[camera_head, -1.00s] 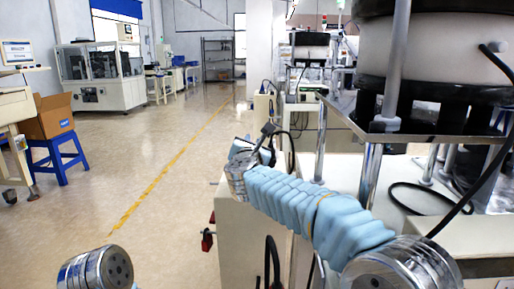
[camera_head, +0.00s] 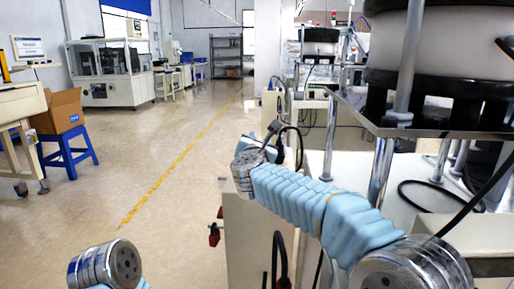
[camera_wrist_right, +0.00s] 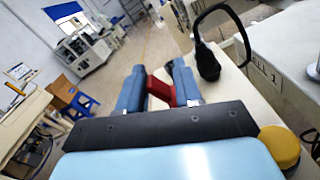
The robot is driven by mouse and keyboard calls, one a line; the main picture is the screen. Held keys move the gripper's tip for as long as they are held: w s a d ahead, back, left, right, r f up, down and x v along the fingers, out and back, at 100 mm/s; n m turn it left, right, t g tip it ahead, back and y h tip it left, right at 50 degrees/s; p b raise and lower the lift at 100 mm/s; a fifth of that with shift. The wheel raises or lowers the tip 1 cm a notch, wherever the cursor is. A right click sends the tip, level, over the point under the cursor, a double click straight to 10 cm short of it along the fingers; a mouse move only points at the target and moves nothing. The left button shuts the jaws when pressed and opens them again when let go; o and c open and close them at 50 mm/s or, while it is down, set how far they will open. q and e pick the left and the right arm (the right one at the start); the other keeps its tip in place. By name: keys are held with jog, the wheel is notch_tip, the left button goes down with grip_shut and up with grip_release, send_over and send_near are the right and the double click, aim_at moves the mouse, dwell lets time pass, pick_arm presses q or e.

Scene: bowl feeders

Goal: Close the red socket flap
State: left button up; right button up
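Small red parts (camera_head: 214,235) stick out from the left side of the pale cabinet (camera_head: 252,240), low in the head view; the socket flap seems to be among them, but its angle is too small to tell. My right gripper (camera_head: 272,130) is beyond and above them, mostly hidden behind its wrist. In the right wrist view my right gripper (camera_wrist_right: 157,82) has its two blue fingers apart. A red piece (camera_wrist_right: 159,90) shows between them; I cannot tell whether it is the flap or whether it touches the fingers. My left gripper is out of view; only my left arm's end shows.
A black plug with a cable (camera_wrist_right: 207,62) stands on the cabinet top, right of the fingers. A bowl feeder (camera_head: 440,60) on a metal plate stands at the right. A cardboard box (camera_head: 60,110) sits on a blue stool (camera_head: 68,150).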

jog(key=s+b, duration=0.4)
jog(key=s, duration=0.9)
jog(key=shift+s, duration=0.3)
